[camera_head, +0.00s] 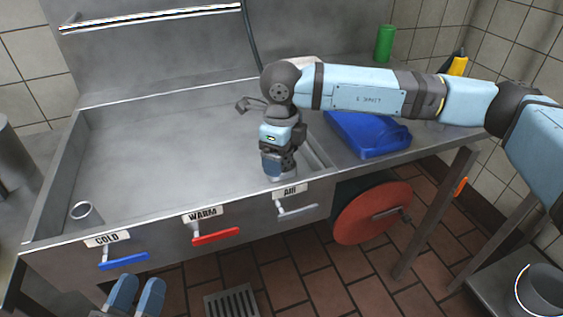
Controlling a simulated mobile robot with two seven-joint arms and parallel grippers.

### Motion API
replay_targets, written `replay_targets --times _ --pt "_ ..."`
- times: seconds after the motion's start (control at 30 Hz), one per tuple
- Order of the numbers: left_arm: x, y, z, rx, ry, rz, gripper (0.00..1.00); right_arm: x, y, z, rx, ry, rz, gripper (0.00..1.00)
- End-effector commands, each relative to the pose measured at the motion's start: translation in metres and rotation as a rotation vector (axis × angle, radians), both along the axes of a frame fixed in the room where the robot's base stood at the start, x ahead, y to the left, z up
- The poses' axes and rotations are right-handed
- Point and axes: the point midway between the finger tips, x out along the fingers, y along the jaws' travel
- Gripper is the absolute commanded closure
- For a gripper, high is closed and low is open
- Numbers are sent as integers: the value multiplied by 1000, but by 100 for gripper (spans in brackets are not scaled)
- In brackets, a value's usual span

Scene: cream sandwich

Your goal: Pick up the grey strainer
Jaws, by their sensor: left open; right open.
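A small grey ring-shaped piece (87,214) stands in the front left of the metal sink (180,140). I cannot tell whether it is the strainer. No other clear strainer shows. My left gripper (136,296) is at the bottom edge, in front of the sink below the blue lever. Its two blue fingers are apart and empty. My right gripper (279,172) points down at the sink's front right edge, above the AIR label. It is open, and nothing shows in it. It is well to the right of the grey ring.
A blue lever (124,262), a red lever (216,236) and a grey lever (298,211) stick out from the sink front. A blue tray (368,135) and a green cylinder (385,43) are on the right counter. A red reel (372,212) hangs below. The sink's middle is clear.

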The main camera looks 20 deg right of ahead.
Motion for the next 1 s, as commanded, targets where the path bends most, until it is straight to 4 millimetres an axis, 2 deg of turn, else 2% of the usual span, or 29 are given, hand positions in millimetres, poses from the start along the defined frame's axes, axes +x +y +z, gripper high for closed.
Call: replay_targets --times 0.1,0.33,0.6,0.73,0.87,1.0 --pt "0 0 0 1 2 0 57 0 0 1 0 0 0 21" --pt "-1 0 -4 4 13 0 57 0 0 1 0 0 0 73" --pt "-1 0 -5 5 19 1 57 0 0 2 1 -1 0 73" --pt "0 0 -4 13 26 3 57 0 0 14 0 -1 0 73" --pt "2 2 -7 38 55 10 57 1 0 40 1 -4 1 73" --pt "2 10 -34 92 159 37 57 1 0 80 1 -4 1 73"
